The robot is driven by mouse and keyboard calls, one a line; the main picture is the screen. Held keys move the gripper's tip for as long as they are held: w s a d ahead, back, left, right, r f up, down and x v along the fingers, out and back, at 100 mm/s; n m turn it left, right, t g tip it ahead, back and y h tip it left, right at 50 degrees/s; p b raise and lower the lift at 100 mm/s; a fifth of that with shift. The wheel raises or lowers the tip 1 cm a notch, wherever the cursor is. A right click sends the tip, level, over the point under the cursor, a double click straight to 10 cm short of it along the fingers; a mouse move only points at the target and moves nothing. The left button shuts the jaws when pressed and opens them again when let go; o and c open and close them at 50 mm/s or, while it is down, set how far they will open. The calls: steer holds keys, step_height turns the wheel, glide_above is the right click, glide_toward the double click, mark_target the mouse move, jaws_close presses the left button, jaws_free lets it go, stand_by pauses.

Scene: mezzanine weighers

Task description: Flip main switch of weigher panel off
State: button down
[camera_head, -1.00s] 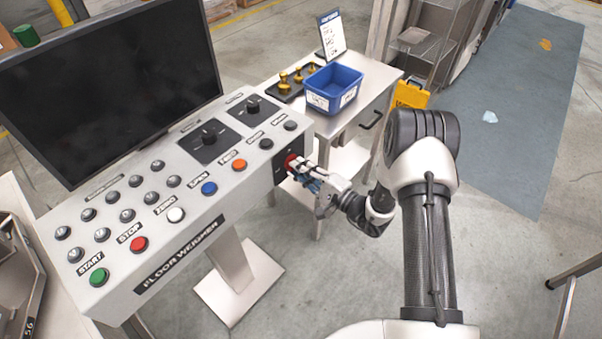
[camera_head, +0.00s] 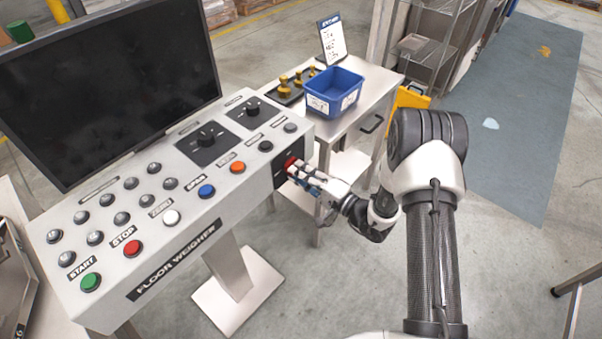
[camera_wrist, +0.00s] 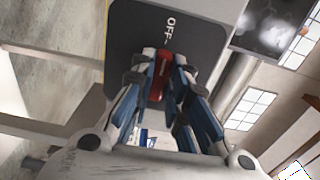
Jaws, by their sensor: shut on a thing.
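The weigher panel (camera_head: 215,250) is a pale sloped console marked FLOOR WEIGHER. Its main switch (camera_head: 290,162) is a red handle on a dark plate on the panel's right end. In the wrist view the red switch handle (camera_wrist: 160,70) lies between my fingers, and the word OFF shows on the dark plate (camera_wrist: 140,30) above it. My gripper (camera_head: 298,170) is shut on the red handle; it also shows in the wrist view (camera_wrist: 160,85). The fingers hide part of the handle, and its exact setting cannot be told.
A black monitor (camera_head: 110,85) stands behind the panel's buttons. A steel table (camera_head: 370,100) with a blue bin (camera_head: 334,92) and brass weights stands just behind my gripper. Open grey floor (camera_head: 500,260) lies to the right.

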steer(key=c, duration=1.6)
jaws_free()
steer(key=shift+o, duration=0.2)
steer(key=v, duration=1.2)
steer(key=shift+r, duration=0.1)
